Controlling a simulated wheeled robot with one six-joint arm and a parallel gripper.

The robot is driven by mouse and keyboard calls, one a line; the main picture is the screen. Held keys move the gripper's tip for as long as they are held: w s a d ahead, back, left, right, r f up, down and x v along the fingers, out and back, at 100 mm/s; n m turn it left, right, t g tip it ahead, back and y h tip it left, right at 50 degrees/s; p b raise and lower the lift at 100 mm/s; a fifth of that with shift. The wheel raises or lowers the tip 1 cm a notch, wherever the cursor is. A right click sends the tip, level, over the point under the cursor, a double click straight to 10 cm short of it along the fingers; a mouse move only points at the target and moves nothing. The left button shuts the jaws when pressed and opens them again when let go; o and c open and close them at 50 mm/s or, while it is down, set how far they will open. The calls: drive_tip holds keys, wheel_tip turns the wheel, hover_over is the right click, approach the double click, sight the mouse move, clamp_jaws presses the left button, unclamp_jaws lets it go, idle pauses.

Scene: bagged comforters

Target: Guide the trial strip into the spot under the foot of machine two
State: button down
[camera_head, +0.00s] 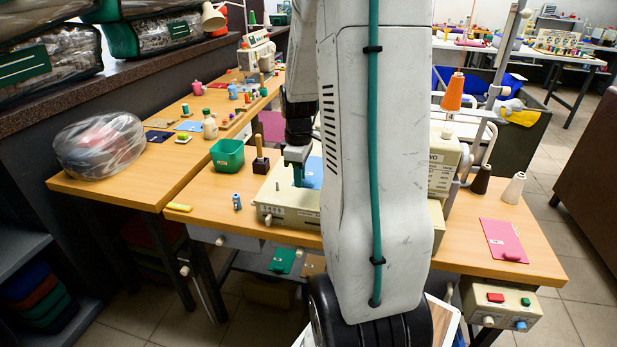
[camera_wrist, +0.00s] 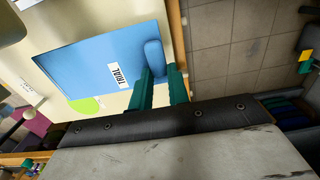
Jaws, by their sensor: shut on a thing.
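The trial strip is a flat blue sheet with a white TRIAL label and a raised blue tab; it fills the upper middle of the wrist view (camera_wrist: 88,62), and part of it shows in the head view (camera_head: 313,172). It lies over the cream bed of machine two (camera_head: 290,196). My gripper (camera_wrist: 163,72) has its teal fingers shut on the strip's tab end; in the head view my gripper (camera_head: 298,178) points down over the bed. Machine two's body (camera_head: 443,172) is partly hidden by my arm. A lime-green patch (camera_wrist: 86,105) shows beside the strip. The foot is not clearly visible.
A green bin (camera_head: 228,156) and a wooden-handled tool (camera_head: 261,158) stand left of the bed. A small blue item (camera_head: 237,202) and a yellow piece (camera_head: 179,207) lie near the front edge. Thread cones (camera_head: 513,187) and a pink sheet (camera_head: 503,238) are on the right.

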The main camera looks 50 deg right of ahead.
sight(309, 186)
drive_tip(key=shift+s+d+f, duration=0.1)
drive_tip(key=shift+s+d, duration=0.15)
drive_tip(key=shift+s, duration=0.35)
drive_tip(key=shift+s+d, duration=0.2)
drive_tip(key=shift+s, duration=0.35)
drive_tip(key=shift+f, duration=0.1)
drive_tip(key=shift+f, duration=2.65)
drive_tip(key=shift+s+d+f, duration=0.1)
drive_tip(key=shift+s+d, duration=0.2)
drive_tip(key=shift+s, duration=0.5)
drive_tip(key=shift+s+d+r, duration=0.1)
drive_tip(key=shift+s+d, duration=0.25)
drive_tip(key=shift+s, duration=0.4)
drive_tip(key=shift+s+d+f, duration=0.1)
drive_tip(key=shift+s+d, duration=0.2)
drive_tip(key=shift+s, duration=0.5)
drive_tip(key=shift+s+d, duration=0.2)
drive_tip(key=shift+s, duration=0.25)
drive_tip(key=shift+s+d, duration=0.2)
drive_tip(key=shift+s, duration=0.25)
drive_tip(key=shift+f, duration=0.15)
